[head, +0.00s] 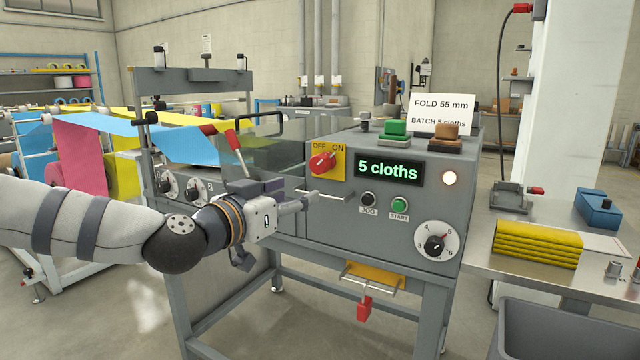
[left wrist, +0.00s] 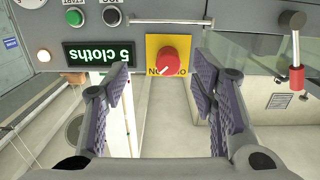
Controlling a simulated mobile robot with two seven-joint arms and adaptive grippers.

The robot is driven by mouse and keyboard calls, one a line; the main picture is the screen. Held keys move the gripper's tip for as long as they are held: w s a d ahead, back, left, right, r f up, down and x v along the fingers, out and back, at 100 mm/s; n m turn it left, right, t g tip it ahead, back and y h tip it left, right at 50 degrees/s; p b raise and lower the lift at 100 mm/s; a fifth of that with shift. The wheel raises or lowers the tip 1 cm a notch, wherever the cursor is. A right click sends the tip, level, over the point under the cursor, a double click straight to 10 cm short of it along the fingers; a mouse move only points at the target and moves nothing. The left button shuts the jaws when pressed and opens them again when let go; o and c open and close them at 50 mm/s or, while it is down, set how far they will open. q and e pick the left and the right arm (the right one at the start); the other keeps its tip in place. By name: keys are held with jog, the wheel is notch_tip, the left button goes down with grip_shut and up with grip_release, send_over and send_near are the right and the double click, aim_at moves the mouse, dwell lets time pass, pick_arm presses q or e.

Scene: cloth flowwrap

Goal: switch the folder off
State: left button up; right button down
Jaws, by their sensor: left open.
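The folder (head: 390,225) is a grey machine with a control panel. Its red rotary switch (head: 322,162) sits on a yellow plate (head: 339,172) marked OFF on the left and ON on the right. The switch's pale mark seems turned toward ON. My left gripper (head: 296,197) is open and empty, in front of the panel, below and left of the switch in the head view. In the left wrist view, which is upside down, the red switch (left wrist: 168,62) shows between the open fingers (left wrist: 162,82), beyond their tips and apparently untouched. My right gripper is out of view.
A green display (head: 388,169) reads "5 cloths", with a lit lamp (head: 449,178) beside it. A thin metal bar (head: 325,194) juts out below the switch. JOG and START buttons and a dial (head: 435,244) lie to the right. A red-handled lever (head: 235,150) stands left.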

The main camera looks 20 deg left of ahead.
aim_at(317, 169)
pick_arm(q)
jog(key=shift+t, duration=0.4)
jog(key=w, duration=0.4)
jog(key=w+r+b, duration=0.1)
jog(key=w, duration=0.2)
jog(key=w+r+b, duration=0.1)
jog(key=w, duration=0.3)
jog(key=shift+w+d, duration=0.3)
jog(key=shift+d, duration=0.1)
jog(key=shift+w+d+r, duration=0.1)
jog(key=shift+w+r, duration=0.1)
jog(key=shift+w, duration=0.1)
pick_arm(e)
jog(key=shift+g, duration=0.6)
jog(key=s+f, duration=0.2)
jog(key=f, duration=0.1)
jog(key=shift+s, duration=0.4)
pick_arm(q)
jog(key=shift+c, duration=0.2)
jog(key=c, duration=1.1)
